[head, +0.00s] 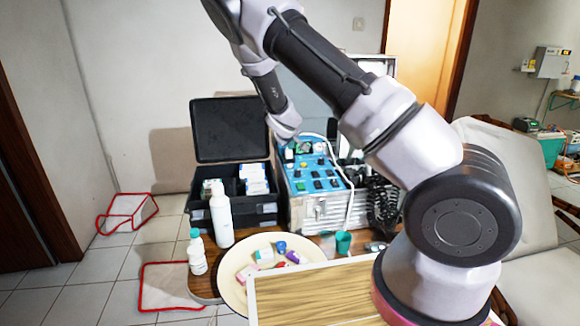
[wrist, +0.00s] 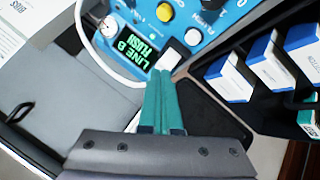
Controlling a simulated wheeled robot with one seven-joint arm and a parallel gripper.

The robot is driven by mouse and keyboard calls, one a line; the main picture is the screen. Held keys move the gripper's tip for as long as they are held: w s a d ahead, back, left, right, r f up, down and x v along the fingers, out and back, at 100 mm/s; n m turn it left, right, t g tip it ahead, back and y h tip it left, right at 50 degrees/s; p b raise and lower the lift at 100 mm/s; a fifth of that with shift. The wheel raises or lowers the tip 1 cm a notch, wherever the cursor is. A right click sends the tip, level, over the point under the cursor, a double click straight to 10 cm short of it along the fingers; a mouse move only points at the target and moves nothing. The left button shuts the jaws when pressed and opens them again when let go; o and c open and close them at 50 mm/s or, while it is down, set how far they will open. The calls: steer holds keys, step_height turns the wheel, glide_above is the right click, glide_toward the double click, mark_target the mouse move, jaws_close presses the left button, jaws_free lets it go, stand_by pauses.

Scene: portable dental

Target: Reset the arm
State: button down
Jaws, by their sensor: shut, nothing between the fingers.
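My gripper (wrist: 161,76) shows in the wrist view as two teal fingers pressed together with nothing between them. The fingertips lie over the blue control panel (wrist: 210,45), close to a white switch (wrist: 173,52); I cannot tell whether they touch it. A small screen (wrist: 135,62) beside them reads "LINE B FLUSH" in green. In the head view my arm reaches up and over, then down to the blue-topped dental unit (head: 318,212). The fingers are too small to make out there.
An open black case (head: 232,130) with boxes stands left of the unit. A white bottle (head: 221,218), a smaller bottle (head: 197,256) and a cream tray (head: 232,290) of small items stand in front. A green cup (head: 343,242) and a pale chair (head: 505,160) are at right.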

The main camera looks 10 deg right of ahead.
steer(key=s+d+r+m+g+y, duration=0.2)
steer(key=s+d+r+m, duration=0.15)
steer(key=s+r, duration=0.65)
steer(key=s+d+r+m+g+y, duration=0.1)
steer(key=s+d+r+m+y, duration=0.2)
steer(key=s+r, duration=0.7)
steer(key=s+r+m, duration=0.1)
steer(key=s+r, duration=0.5)
steer(key=s, duration=0.5)
steer(key=s+r+m, duration=0.2)
steer(key=s+r, duration=0.4)
steer(key=s, duration=0.4)
steer(key=shift+s+a+t, duration=0.3)
steer(key=shift+s+t, duration=0.1)
steer(key=shift+r, duration=0.1)
